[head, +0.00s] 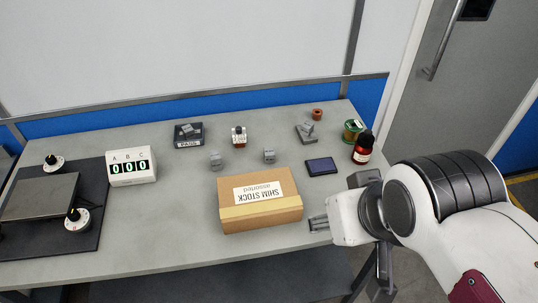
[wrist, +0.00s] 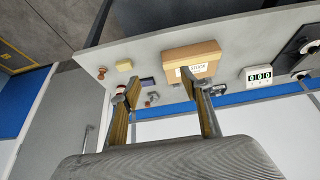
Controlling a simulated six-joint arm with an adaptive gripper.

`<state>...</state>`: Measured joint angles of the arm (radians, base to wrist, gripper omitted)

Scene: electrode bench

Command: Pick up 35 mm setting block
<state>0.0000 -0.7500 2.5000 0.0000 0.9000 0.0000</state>
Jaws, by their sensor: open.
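Small grey blocks stand on the bench in the head view: one left of centre (head: 215,158) and one behind the box (head: 269,156). More grey pieces rest on a dark tray marked PAIRS (head: 188,143). Their size marks are too small to read, so I cannot tell which is the 35 mm setting block. My gripper (head: 318,223) is at the bench's front right, right of the cardboard box, apart from the blocks. In the wrist view my gripper (wrist: 157,90) has its fingers spread with nothing held between them.
A SHIM STOCK box (head: 260,214) lies between my gripper and the left block. A dark blue pad (head: 321,166), a red-capped dark bottle (head: 363,148) and a green spool (head: 352,130) stand at right. A counter box (head: 132,167) is at left.

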